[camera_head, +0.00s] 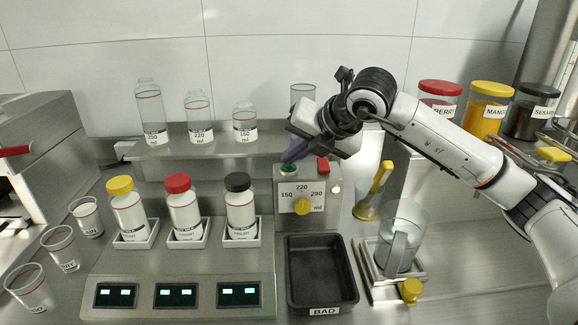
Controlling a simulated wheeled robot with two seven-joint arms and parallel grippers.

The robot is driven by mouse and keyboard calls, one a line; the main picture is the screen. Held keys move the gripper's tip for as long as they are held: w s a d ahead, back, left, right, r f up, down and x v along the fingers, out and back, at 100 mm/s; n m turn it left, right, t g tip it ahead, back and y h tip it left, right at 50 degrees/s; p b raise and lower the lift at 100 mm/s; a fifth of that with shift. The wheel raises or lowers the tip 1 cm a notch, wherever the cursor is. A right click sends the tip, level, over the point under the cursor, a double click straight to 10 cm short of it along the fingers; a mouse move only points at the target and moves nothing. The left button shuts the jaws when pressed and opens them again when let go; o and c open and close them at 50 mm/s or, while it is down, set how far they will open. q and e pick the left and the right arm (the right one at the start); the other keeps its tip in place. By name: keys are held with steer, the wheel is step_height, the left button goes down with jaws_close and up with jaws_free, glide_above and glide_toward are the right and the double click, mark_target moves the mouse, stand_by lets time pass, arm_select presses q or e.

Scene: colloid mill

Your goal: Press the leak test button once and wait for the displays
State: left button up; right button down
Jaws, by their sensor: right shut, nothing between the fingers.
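A control box (280,197) carries a green button (289,169) and a red button (323,165) on top. A yellow knob (302,206) sits on its front dial. My right gripper (290,158) is shut and empty, its fingertips at or just above the green button; I cannot tell whether they touch it. Three displays, left (116,295), middle (176,295) and right (238,294), show small lit greenish blocks. Behind them stand yellow-capped (127,207), red-capped (183,207) and black-capped (240,207) bottles in white holders. My left gripper is out of view.
An empty black tray labelled BAD (322,309) lies right of the displays. A clear jug (402,240) stands further right. Glass bottles (151,112) stand on the rear shelf. Labelled cups (60,246) stand at left, lidded jars (486,112) at back right.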

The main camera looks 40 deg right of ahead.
mark_target(293, 168)
steer(key=shift+f, duration=0.3)
steer(key=shift+r, duration=0.1)
stand_by(0.3)
steer(key=shift+r+p, duration=0.35)
steer(key=shift+r, duration=0.5)
steer(key=shift+r+p, duration=1.75)
steer(key=shift+r, duration=0.85)
steer(key=shift+f, duration=0.1)
